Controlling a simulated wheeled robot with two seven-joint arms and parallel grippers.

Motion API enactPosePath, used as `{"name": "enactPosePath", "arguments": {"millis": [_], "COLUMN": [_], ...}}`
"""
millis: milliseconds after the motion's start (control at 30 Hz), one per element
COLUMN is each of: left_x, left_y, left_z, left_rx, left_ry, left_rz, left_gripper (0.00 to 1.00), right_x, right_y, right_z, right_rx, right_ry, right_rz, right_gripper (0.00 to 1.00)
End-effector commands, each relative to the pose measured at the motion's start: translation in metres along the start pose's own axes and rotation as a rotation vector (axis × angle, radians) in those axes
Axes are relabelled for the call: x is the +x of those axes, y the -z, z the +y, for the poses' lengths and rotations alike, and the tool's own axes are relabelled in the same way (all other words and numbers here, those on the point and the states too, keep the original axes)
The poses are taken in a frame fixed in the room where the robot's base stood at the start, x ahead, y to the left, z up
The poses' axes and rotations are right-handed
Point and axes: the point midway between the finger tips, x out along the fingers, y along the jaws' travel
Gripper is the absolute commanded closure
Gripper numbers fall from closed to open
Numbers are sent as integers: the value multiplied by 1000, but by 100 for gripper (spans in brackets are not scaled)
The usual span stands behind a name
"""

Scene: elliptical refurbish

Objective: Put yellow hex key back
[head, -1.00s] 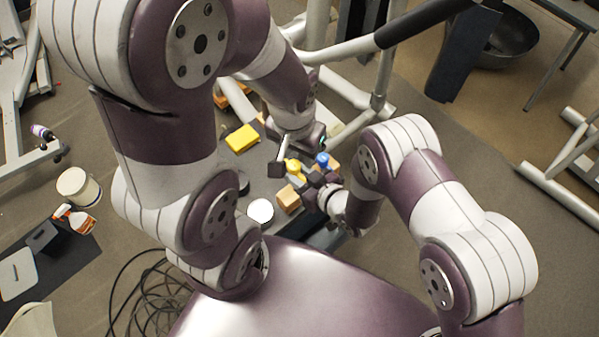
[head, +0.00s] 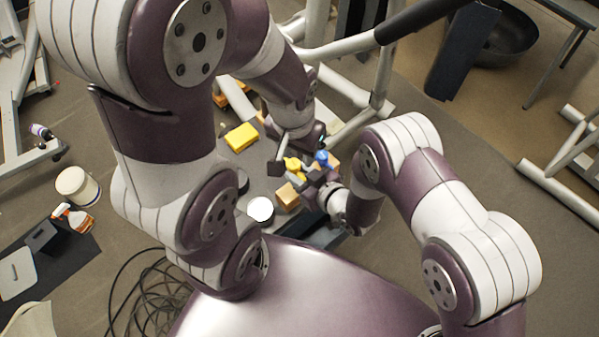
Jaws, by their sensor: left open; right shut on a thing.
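The yellow hex key (head: 293,164) shows as a small yellow shape above the small dark table, at the fingers of my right gripper (head: 305,177). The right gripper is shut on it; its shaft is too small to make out. My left gripper (head: 296,154) is open just above and beside the yellow piece, its dark fingers spread. Another wooden block (head: 287,195) stands at the lower left of the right gripper.
A yellow box-like object (head: 241,137) and a white-topped round container (head: 260,209) are on the dark table (head: 262,184). Pale metal frame tubes (head: 350,48) stand behind the table. My two arms are close together over the work area.

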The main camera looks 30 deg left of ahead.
Motion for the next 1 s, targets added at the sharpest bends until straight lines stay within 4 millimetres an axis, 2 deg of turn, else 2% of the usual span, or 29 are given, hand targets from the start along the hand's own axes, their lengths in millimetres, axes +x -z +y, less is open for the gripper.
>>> {"name": "enactPosePath", "arguments": {"millis": [367, 1000], "left_x": [4, 36], "left_y": [0, -4], "left_z": [0, 0], "left_rx": [0, 0], "left_ry": [0, 0], "left_rz": [0, 0], "left_gripper": [57, 57], "right_x": [1, 16], "right_y": [-2, -34], "right_z": [1, 0], "right_rx": [0, 0], "right_ry": [0, 0], "right_rz": [0, 0], "right_gripper": [100, 100]}}
